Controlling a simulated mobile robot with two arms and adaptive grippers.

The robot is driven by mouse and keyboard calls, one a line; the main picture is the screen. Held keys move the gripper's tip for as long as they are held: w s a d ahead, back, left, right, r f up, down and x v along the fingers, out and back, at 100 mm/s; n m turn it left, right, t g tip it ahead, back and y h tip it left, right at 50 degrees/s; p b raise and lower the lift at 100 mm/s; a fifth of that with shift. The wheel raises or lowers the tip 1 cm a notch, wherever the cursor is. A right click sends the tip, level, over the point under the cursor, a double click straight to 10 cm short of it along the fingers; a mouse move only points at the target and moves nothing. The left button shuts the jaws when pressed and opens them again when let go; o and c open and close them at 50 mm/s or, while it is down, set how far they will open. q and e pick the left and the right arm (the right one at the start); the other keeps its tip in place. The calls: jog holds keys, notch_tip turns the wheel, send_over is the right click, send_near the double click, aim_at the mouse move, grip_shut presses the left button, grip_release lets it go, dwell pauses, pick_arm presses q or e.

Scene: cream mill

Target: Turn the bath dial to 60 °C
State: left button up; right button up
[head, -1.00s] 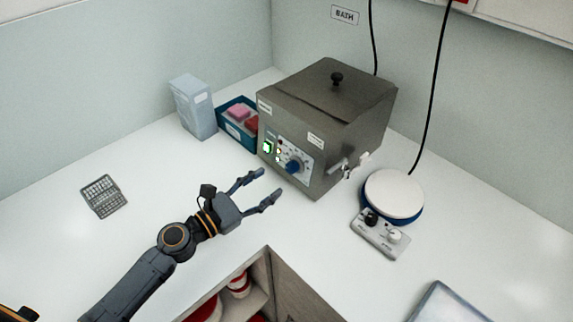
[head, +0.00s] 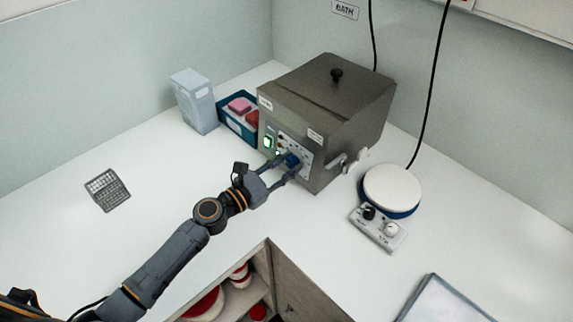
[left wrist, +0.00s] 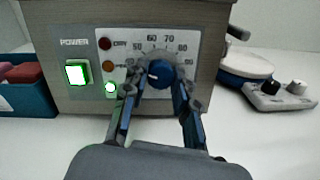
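The bath (head: 345,110) is a grey metal box with a black-knobbed lid at the back of the counter. Its blue dial (left wrist: 161,74) sits on a pale front panel with a printed number scale. In the left wrist view the dial's white mark points left, toward the low end; 60 is near the top. My left gripper (head: 284,167) is at the dial. In the left wrist view its fingers (left wrist: 160,88) lie one on each side of the dial, apart; I cannot tell whether they touch it. My right gripper is not in view.
The green-lit power switch (left wrist: 77,73) and small lamps sit left of the dial. A drain tap (head: 345,165) sticks out at the bath's right. A round white-topped plate device (head: 391,187) stands beside it. A teal bin (head: 235,125) and pale box (head: 193,100) stand left.

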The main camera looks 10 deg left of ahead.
pick_arm(q)
grip_shut()
jog(key=shift+m, duration=0.3)
jog(key=shift+f+m+g+b, duration=0.1)
jog(key=shift+m+g+b, duration=0.2)
jog(key=shift+m+b, duration=0.5)
jog(key=m+b, duration=0.1)
jog(key=m, duration=0.3)
jog(key=shift+w+m+g+h, duration=0.1)
jog(key=shift+m+g+h, duration=0.2)
jog(key=shift+h, duration=0.1)
jog(key=m+b, duration=0.1)
jog(key=m, duration=0.3)
jog(key=shift+a+g, duration=0.1)
jog(key=shift+g, duration=0.3)
jog(key=shift+m+b, duration=0.3)
jog(key=shift+m, duration=0.6)
jog(key=shift+r, duration=0.2)
